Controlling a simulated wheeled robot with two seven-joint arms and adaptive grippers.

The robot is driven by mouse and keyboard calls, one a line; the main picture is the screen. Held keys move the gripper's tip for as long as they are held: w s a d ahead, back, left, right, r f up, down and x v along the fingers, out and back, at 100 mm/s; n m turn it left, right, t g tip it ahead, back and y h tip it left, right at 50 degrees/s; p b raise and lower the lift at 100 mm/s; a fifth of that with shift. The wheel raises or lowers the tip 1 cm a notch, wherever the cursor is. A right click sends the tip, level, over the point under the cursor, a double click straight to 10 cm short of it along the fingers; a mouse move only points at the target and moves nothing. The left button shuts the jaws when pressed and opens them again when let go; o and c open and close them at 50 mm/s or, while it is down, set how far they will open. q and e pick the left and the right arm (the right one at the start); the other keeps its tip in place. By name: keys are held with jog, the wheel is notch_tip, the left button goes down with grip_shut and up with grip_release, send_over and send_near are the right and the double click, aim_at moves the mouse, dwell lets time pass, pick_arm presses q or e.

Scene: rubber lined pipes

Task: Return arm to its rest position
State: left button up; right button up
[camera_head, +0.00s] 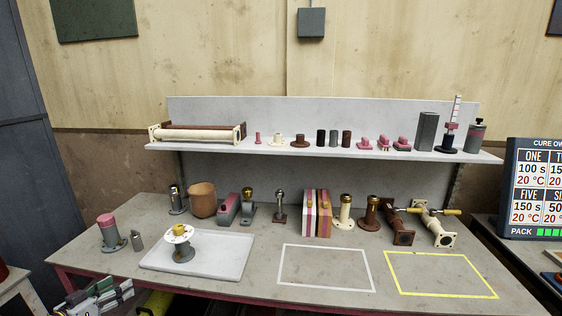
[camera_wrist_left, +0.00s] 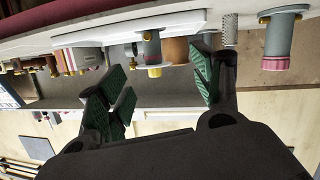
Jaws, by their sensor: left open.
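My left gripper (camera_head: 98,297) shows at the lower left corner of the head view, in front of the bench's front edge. In the left wrist view my left gripper (camera_wrist_left: 160,92) has its green-padded fingers spread wide with nothing between them. That view shows the bench upside down. A grey pipe piece with a white flange and brass top (camera_head: 180,243) stands upright on the white tray (camera_head: 222,268), apart from the gripper; it also shows in the left wrist view (camera_wrist_left: 152,48). My right gripper is not in view.
A pink-topped grey cylinder (camera_head: 110,232) and a small metal cylinder (camera_head: 137,241) stand at the bench's left. Several pipe parts line the back below a shelf (camera_head: 330,151). The white outline (camera_head: 326,290) and yellow outline (camera_head: 440,294) areas are empty.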

pick_arm(q)
jog(key=s+a+f+n+g+y, duration=0.2)
jog(key=a+f+n+y, duration=0.35)
jog(key=a+f, duration=0.65)
jog(key=s+d+f+g+y, duration=0.1)
jog(key=s+f, duration=0.3)
jog(key=f, duration=0.4)
jog(key=s+f+g, duration=0.2)
jog(key=s+f, duration=0.2)
jog(key=f, duration=0.5)
jog(key=s+d+f+g+y, duration=0.1)
jog(key=s+f, duration=0.3)
jog(key=f, duration=0.4)
jog(key=s+d+f+m+g+h, duration=0.1)
jog(key=s+d+f+m+g, duration=0.2)
jog(key=s+d+f, duration=0.75)
jog(key=s+d+f+m+g+h, duration=0.1)
jog(key=s+d+f+m+g, duration=0.2)
jog(key=s+d+f, duration=0.7)
jog(key=s+d+f+m+h, duration=0.1)
jog(key=s+d+f, duration=0.2)
jog(key=s+d, duration=0.2)
jog(key=s+d+f+g+h, duration=0.1)
jog(key=s+d+f, duration=0.2)
jog(key=s+d, duration=0.2)
jog(key=shift+d+m, duration=0.35)
jog(key=shift+d, duration=0.85)
